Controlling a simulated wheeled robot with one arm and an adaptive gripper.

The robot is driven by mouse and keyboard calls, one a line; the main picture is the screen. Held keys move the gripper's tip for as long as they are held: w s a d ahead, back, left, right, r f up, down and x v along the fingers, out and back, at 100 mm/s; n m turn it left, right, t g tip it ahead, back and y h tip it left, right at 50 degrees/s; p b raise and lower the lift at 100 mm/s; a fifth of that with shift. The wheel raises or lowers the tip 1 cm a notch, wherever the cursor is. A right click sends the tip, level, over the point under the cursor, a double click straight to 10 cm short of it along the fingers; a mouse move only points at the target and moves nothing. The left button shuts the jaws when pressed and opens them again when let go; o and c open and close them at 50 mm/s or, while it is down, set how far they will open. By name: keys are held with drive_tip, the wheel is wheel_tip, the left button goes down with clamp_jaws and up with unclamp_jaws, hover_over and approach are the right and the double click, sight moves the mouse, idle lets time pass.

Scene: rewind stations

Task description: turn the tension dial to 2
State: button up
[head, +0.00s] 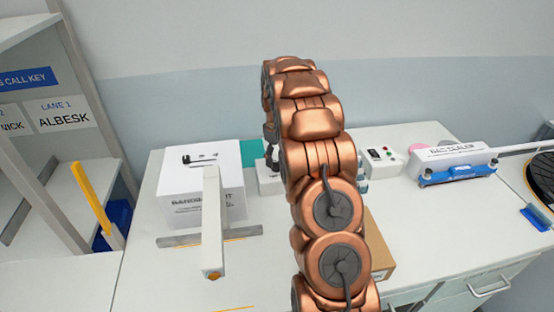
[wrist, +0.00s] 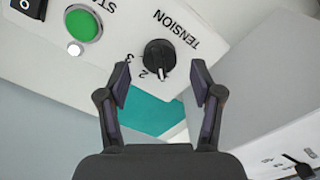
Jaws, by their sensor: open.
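In the wrist view the black tension dial (wrist: 160,57) sits on a white panel (wrist: 110,62) under the word TENSION. The numerals 3 and 2 show to its left and lower left. Its white pointer mark points down in the picture, to the right of the 2; no numeral is visible where it points. My gripper (wrist: 160,80) is open and empty, its fingertips either side of and slightly below the dial. I cannot tell whether either finger touches it. In the head view my copper arm hides the gripper and the dial.
A green START button (wrist: 83,25) and a black rocker switch (wrist: 30,6) are near the dial. A white box (head: 180,195) stands left of my arm, with a pale bar before it. A bag sealer (head: 450,160) and a small button box (head: 383,161) stand to the right.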

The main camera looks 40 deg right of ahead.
sight(277, 165)
drive_tip(key=shift+f+p, duration=0.3)
drive_tip(key=shift+f, duration=1)
drive_tip(key=shift+c, duration=0.2)
drive_tip(key=c, duration=1.1)
